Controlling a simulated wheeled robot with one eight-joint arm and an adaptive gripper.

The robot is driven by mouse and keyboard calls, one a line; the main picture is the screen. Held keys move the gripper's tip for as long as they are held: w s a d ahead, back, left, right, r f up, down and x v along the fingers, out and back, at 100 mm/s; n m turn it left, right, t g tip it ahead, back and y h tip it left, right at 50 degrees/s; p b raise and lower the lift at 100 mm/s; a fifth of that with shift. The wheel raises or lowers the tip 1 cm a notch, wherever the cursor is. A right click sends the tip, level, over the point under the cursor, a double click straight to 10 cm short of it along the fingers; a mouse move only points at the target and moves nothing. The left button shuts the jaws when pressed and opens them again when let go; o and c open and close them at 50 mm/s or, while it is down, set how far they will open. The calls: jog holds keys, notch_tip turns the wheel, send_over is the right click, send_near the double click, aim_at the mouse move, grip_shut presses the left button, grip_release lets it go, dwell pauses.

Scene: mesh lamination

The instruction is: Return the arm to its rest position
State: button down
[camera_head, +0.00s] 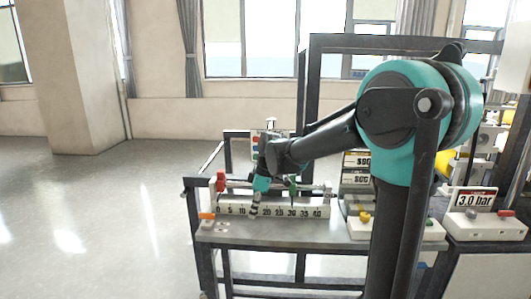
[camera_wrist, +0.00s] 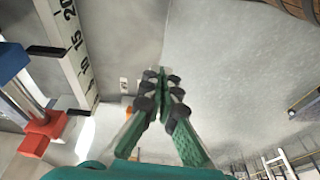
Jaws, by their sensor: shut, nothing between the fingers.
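My gripper (camera_head: 253,210) hangs at the end of my teal and dark grey arm, at the front left part of the workbench (camera_head: 225,231), in front of the white numbered scale block. In the wrist view my gripper (camera_wrist: 162,78) shows two green fingers with dark pads brought together. It is shut with nothing between the fingers. My arm reaches from the right side of the head view across the bench and hides part of it.
An orange piece (camera_head: 207,216) lies at the bench's left edge. A white unit (camera_head: 486,226) with a "3.0 bar" sign stands at the right. Open floor (camera_head: 90,220) lies to the left.

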jog(key=s+d+f+m+t+h, duration=0.1)
jog(key=s+d+f+m, duration=0.3)
jog(key=s+d+m, duration=0.1)
jog(key=s+d+f+m+t+h, duration=0.1)
jog(key=s+d+f+m, duration=0.3)
jog(key=s+d, duration=0.3)
jog(key=s+d+f+m+t+h, duration=0.1)
jog(key=s+d+f+m, duration=0.3)
jog(key=d, duration=0.7)
jog(key=s+m+t, duration=0.1)
jog(key=s+m, duration=0.1)
jog(key=m, duration=0.1)
jog(key=shift+f, duration=0.35)
